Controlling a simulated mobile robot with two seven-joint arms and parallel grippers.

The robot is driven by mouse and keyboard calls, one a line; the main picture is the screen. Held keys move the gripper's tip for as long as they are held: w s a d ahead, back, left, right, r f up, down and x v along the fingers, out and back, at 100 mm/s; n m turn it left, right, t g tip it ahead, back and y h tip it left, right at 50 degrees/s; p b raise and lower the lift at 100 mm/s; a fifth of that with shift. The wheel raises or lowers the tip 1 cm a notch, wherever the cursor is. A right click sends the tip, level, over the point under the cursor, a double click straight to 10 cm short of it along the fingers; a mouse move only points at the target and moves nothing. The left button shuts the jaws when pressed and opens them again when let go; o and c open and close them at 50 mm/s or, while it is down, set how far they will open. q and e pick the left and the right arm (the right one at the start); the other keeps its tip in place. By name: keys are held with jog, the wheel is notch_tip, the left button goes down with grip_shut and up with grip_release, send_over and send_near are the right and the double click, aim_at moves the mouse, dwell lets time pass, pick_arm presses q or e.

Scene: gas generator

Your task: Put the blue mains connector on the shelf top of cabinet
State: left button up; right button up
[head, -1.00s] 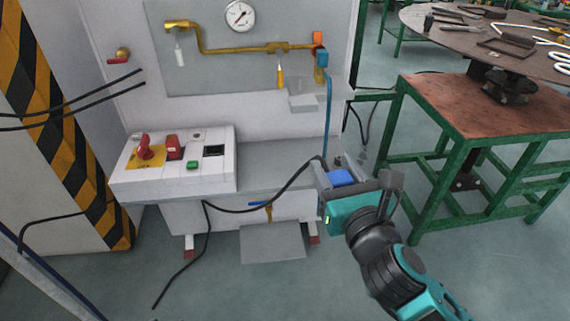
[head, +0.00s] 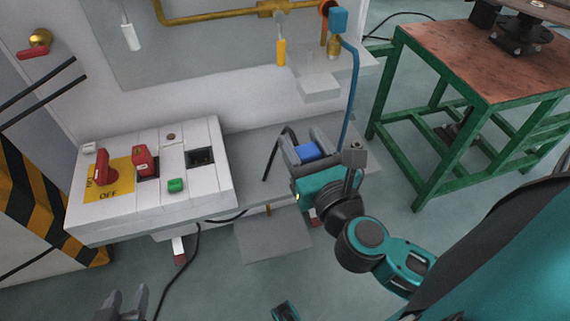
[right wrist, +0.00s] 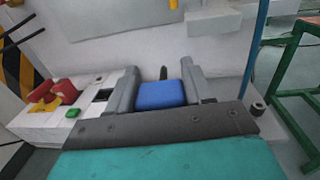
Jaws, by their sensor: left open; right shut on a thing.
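The blue mains connector (head: 307,152) is between the fingers of my right gripper (head: 303,146), which is shut on it. It also shows in the right wrist view (right wrist: 161,95), with a grey finger on each side. The gripper holds it over or at the grey shelf top (head: 252,150) of the cabinet, right of the white control box; contact with the shelf cannot be told. A black cable (head: 271,155) hangs at the connector. My left gripper (head: 125,305) is open and empty at the bottom left, low in front of the cabinet.
The white control box (head: 205,140) carries a red switch, a red knob, a green button and a black socket (head: 201,158). A blue hose (head: 351,95) runs down right of the connector. A small grey ledge (head: 318,86) juts out behind. A green-framed table (head: 490,65) stands right.

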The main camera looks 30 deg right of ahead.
jog(key=s+d+f+h+b, duration=0.25)
jog(key=s+f, duration=0.25)
jog(key=s, duration=0.3)
jog(key=a+f+x, duration=0.1)
jog(key=x, duration=1.8)
jog(key=shift+m+y, duration=0.4)
jog(key=shift+y, duration=0.25)
notch_tip(320, 180, down, 7)
jog(key=b, duration=0.4)
jog(key=shift+r, duration=0.25)
jog(key=shift+w+d, duration=0.1)
pick_arm(q)
notch_tip(320, 180, down, 6)
jog(key=d, duration=0.1)
jog(key=shift+w+d, duration=0.2)
pick_arm(e)
jog(key=shift+f, duration=0.1)
jog(key=o, duration=0.8)
jog(key=shift+f, duration=0.1)
pick_arm(q)
jog(key=shift+a+f, duration=0.1)
jog(key=shift+f, duration=0.1)
pick_arm(e)
jog(key=o, duration=0.5)
jog(key=shift+c, duration=0.2)
